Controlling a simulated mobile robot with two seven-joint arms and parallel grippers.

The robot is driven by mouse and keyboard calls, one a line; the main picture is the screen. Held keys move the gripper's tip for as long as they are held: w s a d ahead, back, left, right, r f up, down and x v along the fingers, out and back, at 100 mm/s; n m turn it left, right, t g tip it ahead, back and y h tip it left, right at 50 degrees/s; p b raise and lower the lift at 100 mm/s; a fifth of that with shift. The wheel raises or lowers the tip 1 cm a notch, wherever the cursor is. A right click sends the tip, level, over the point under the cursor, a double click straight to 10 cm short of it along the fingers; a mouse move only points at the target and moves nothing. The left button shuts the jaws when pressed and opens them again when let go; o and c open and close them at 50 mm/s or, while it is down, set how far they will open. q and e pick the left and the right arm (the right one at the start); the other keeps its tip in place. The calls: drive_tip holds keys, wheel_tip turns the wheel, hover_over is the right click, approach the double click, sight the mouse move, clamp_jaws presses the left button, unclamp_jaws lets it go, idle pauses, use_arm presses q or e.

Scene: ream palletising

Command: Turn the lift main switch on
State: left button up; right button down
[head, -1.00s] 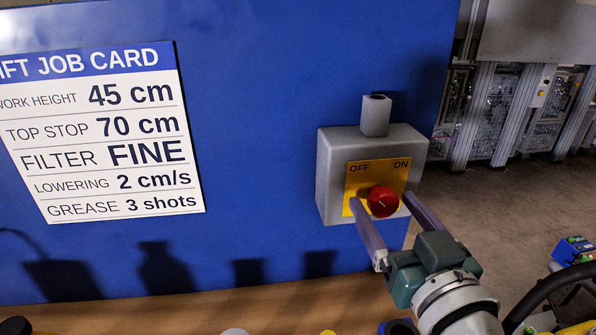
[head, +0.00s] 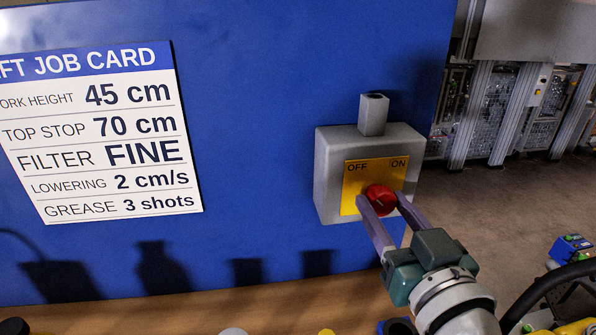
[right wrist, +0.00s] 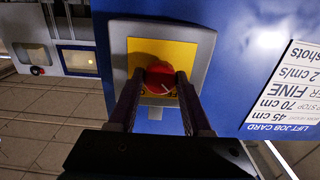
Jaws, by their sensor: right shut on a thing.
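The lift main switch is a grey box (head: 329,177) on the blue panel, with a yellow plate (head: 361,173) marked OFF at the left and ON at the right. Its red rotary knob (head: 381,198) is in the middle of the plate's lower part. My right gripper (head: 382,205) is shut on the red knob, one finger on each side. In the right wrist view the knob (right wrist: 160,78) sits between the two fingertips, with a pale mark on its face. The fingers partly hide the knob in the head view. My left gripper is not in view.
A lift job card (head: 97,135) is on the blue panel (head: 250,80) to the left. A wooden surface (head: 210,308) runs below the panel, with tops of several objects at the bottom edge. Open floor (head: 510,210) lies to the right.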

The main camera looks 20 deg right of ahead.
idle(0.3)
drive_tip(key=m, duration=0.4)
drive_tip(key=shift+m, duration=0.4)
drive_tip(key=m, duration=0.4)
drive_tip(key=shift+m, duration=0.3)
drive_tip(key=m+b, duration=0.1)
drive_tip(key=m, duration=0.4)
drive_tip(key=shift+m+b, duration=0.35)
drive_tip(key=shift+m, duration=1.35)
drive_tip(key=shift+c, duration=1.6)
unclamp_jaws()
drive_tip(key=shift+s, duration=0.1)
